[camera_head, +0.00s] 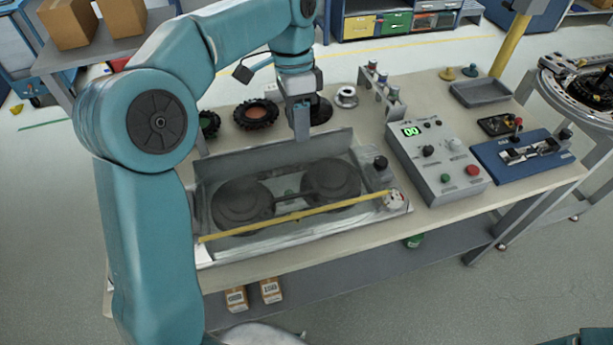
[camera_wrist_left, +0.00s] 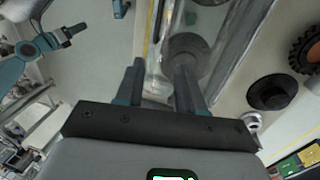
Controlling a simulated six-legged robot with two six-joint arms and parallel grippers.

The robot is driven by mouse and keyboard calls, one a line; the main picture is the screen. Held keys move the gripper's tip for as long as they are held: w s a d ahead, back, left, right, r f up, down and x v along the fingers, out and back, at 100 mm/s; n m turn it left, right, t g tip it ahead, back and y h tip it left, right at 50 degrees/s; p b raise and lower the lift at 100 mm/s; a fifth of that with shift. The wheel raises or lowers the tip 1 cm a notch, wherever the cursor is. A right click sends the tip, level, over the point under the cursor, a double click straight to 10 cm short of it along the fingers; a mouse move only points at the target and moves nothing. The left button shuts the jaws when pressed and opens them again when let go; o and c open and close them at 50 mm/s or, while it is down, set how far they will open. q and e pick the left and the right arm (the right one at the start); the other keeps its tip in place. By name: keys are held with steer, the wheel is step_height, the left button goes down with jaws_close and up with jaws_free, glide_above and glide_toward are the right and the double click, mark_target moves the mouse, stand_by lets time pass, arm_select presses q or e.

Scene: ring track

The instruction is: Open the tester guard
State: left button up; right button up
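The tester (camera_head: 225,250) stands on the workbench, with two dark round discs inside. Its clear guard, edged by a yellow bar (camera_head: 300,216), appears lowered over the discs. The yellow bar also shows in the left wrist view (camera_wrist_left: 151,28). My left gripper (camera_head: 301,132) hangs above the tester's grey back panel, behind the yellow bar. In the left wrist view its two fingers (camera_wrist_left: 158,75) are apart with nothing between them. My right arm shows at the left of the left wrist view, but its fingers are too small to read.
A control box (camera_head: 436,160) with a green display stands right of the tester. A blue-based fixture (camera_head: 520,155) is further right. A black wheel (camera_head: 256,114), a small spool (camera_head: 346,97) and a grey tray (camera_head: 480,92) lie behind. Boxes (camera_head: 271,291) sit on the lower shelf.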

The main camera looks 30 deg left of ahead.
mark_target(303, 192)
arm_select(q)
steer(key=s+d+f, duration=0.1)
steer(key=f, duration=0.3)
steer(key=s+f, duration=0.1)
steer(key=f, duration=0.4)
steer(key=s+d+f, duration=0.1)
steer(key=f, duration=0.4)
steer(key=shift+d, duration=0.35)
steer(key=shift+w+a+f, duration=0.15)
steer(key=shift+w+f, duration=0.1)
steer(key=shift+f, duration=0.2)
steer(key=shift+s+r, duration=0.1)
steer(key=shift+s, duration=0.1)
steer(key=c, duration=0.4)
jaws_close()
